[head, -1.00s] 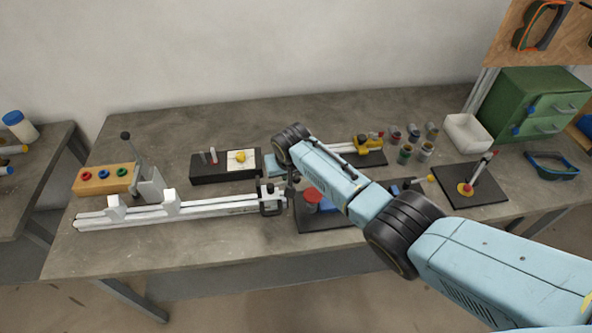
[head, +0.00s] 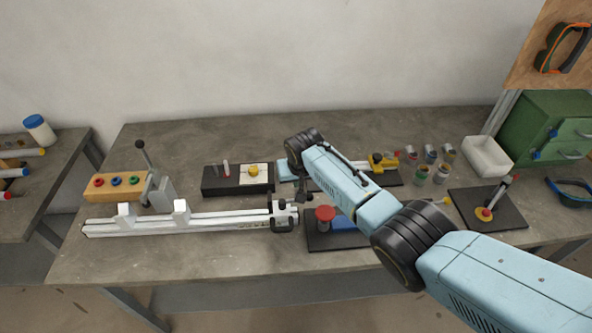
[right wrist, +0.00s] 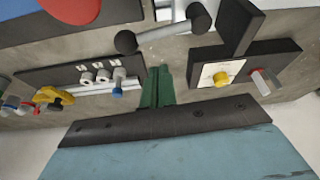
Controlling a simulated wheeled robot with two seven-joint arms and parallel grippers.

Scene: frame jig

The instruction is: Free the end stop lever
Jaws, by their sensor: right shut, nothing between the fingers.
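The white end stop (head: 283,214) with dark parts sits at the right end of the pale rail (head: 225,217). In the right wrist view a light bar with black ends (right wrist: 165,34), which looks like its lever, lies just beyond my fingertips, with a gap between. My right gripper (head: 303,194) points down just right of the end stop, partly hidden by its own wrist. Its green fingers (right wrist: 157,72) are closed together and empty. Whether the lever is locked cannot be told. My left gripper is not in view.
A black block with a yellow button (head: 253,169) stands behind the rail. A dark plate with a red knob (head: 325,213) is right of the end stop. A tall black-knobbed lever (head: 146,165) stands at the rail's left. Bench in front of the rail is clear.

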